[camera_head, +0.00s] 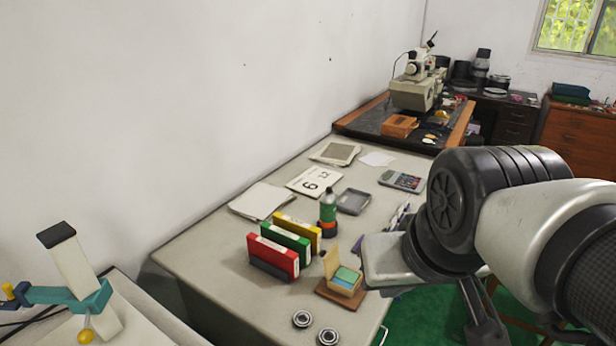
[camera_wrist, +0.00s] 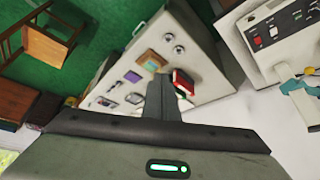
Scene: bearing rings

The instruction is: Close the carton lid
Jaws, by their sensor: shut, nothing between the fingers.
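The small tan carton (camera_head: 345,281) sits on a brown board (camera_head: 333,295) near the right edge of the table. Its lid (camera_head: 331,262) stands up, open, and blue-green contents show inside. In the wrist view the carton (camera_wrist: 151,60) appears small, just above and left of my fingertips. My gripper (camera_wrist: 160,80) is shut and empty, apart from the carton and above the table. In the head view my arm comes in from the right, and the fingers cannot be made out there.
Red, green and yellow boxes (camera_head: 286,238) stand left of the carton, with a green-and-black bottle (camera_head: 328,211) behind it. Two bearing rings (camera_head: 302,319) lie in front. A grey tray (camera_head: 353,202) and a calculator (camera_head: 402,181) lie farther back. The table's left front is bare.

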